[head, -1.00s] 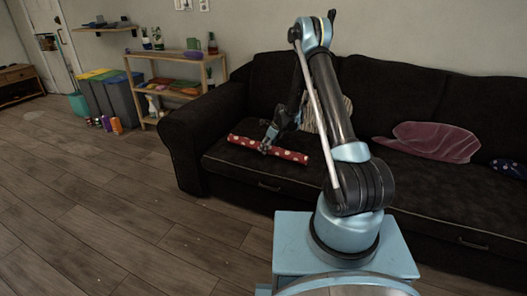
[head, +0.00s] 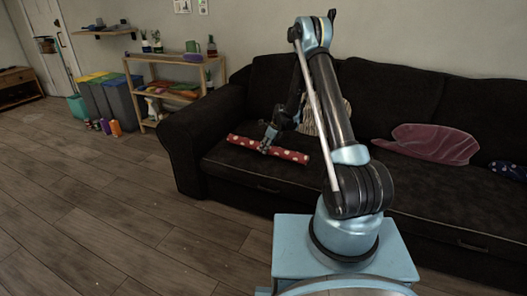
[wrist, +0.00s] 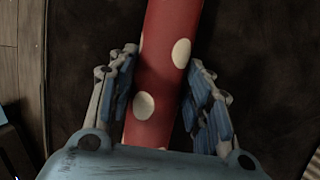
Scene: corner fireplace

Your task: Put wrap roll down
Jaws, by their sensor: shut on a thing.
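The wrap roll (head: 290,155) is a long red tube with white dots. It lies lengthwise along the left part of the dark sofa seat in the head view; whether it touches the seat cannot be told. In the wrist view the roll (wrist: 167,75) runs up and down between the fingers. My gripper (head: 266,147) is shut on the roll near its middle, and its blue-padded fingers (wrist: 165,100) flank the tube on both sides. The roll's ends are out of the wrist view.
The dark sofa (head: 220,165) spans the right side. A striped cushion (head: 309,118) is partly behind my arm, and a pink cushion (head: 430,143) lies to the right. A wooden shelf (head: 165,98) and bins (head: 120,98) stand at left. The floor (head: 100,200) is clear in front.

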